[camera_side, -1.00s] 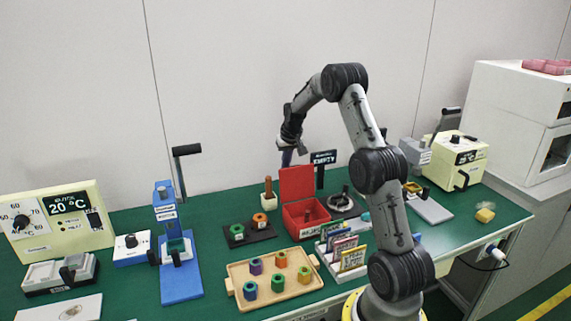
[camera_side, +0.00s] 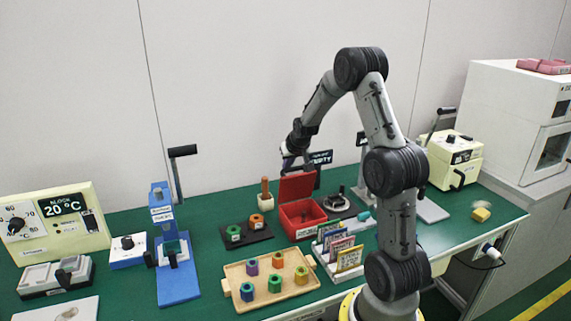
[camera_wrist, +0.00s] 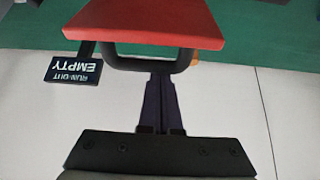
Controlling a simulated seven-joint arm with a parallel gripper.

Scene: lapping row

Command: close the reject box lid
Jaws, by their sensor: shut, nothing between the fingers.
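The red reject box (camera_side: 304,229) stands open near the middle of the bench. My gripper (camera_side: 288,164) is at the lid's top edge. In the wrist view its fingers (camera_wrist: 160,80) are together and empty, right at the handle. I cannot tell whether they touch it.
A dark EMPTY sign (camera_wrist: 74,70) stands beside the lid. A black tray (camera_side: 246,235) with nuts is left of the box, a wooden tray (camera_side: 300,290) in front. A card rack (camera_side: 335,268) stands front right, and a round dark fixture (camera_side: 340,204) right.

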